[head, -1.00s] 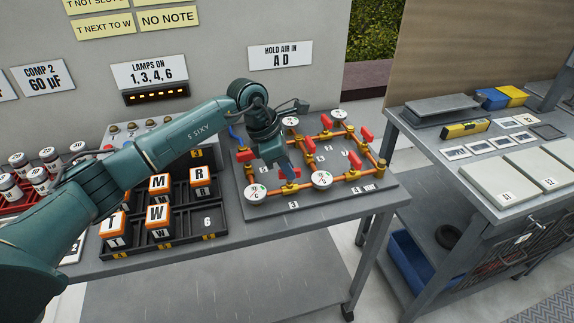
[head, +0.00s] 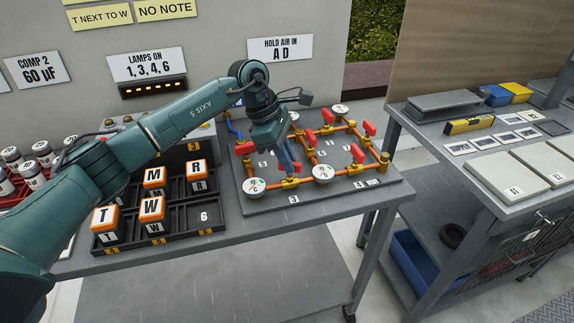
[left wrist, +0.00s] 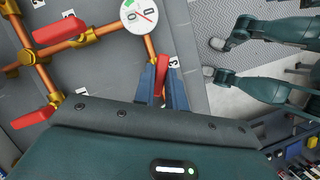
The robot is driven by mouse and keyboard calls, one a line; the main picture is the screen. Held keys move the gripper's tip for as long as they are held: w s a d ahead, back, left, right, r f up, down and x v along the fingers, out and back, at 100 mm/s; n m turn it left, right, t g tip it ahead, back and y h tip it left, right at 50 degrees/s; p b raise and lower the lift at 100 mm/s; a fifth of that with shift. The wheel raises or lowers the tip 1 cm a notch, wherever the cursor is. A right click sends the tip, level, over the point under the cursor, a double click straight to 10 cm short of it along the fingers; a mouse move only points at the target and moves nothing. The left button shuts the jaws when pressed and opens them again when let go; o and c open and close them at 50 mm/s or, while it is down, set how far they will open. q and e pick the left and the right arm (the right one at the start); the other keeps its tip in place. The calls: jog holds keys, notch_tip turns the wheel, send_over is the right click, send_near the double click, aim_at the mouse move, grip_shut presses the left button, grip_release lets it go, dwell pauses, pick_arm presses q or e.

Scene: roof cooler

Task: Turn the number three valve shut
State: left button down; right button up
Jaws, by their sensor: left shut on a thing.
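The pipe board (head: 335,192) carries orange pipes, brass fittings, red valve handles and round white gauges. A label reading 3 (head: 293,198) lies at its front edge. My left gripper (head: 288,166) reaches down to the front pipe just behind that label, between two front gauges. In the left wrist view its blue fingers (left wrist: 162,88) are shut on a red valve handle (left wrist: 162,72), beside a label partly hidden that seems to read 3. The handle looks roughly in line with its pipe (left wrist: 150,45) there. The fitting beneath is hidden. My right gripper is not in view.
Other red handles (head: 369,129) and a front gauge (head: 323,172) stand close around the gripper. A black tray (head: 207,238) with lettered blocks is to the left. A second bench (head: 448,150) stands at the right across a gap.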

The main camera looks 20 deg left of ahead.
pick_arm(q)
jog(key=shift+w+f+m+g+b, duration=0.1)
jog(key=shift+m+g+b, duration=0.4)
jog(key=shift+m, duration=0.4)
jog(key=shift+m+g+b, duration=0.3)
jog(key=shift+m+b, duration=0.35)
jog(key=shift+m, duration=0.25)
jog(key=m+g+b, duration=0.1)
jog(key=m, duration=0.1)
jog(key=shift+w+m+y, duration=0.1)
jog(key=shift+m+y, duration=0.2)
jog(key=shift+m, duration=0.1)
jog(key=m+g+b, duration=0.1)
jog(key=m, duration=0.2)
jog(key=shift+d+y, duration=0.15)
jog(key=shift+y, duration=0.15)
jog(key=shift+w+m+y, duration=0.1)
jog(key=shift+m+y, duration=0.2)
jog(key=shift+m, duration=0.5)
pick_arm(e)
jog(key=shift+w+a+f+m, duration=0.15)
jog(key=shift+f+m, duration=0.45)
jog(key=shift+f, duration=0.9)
pick_arm(q)
jog(key=c, duration=1.4)
grip_release()
jog(key=shift+c, duration=0.2)
jog(key=shift+r, duration=0.25)
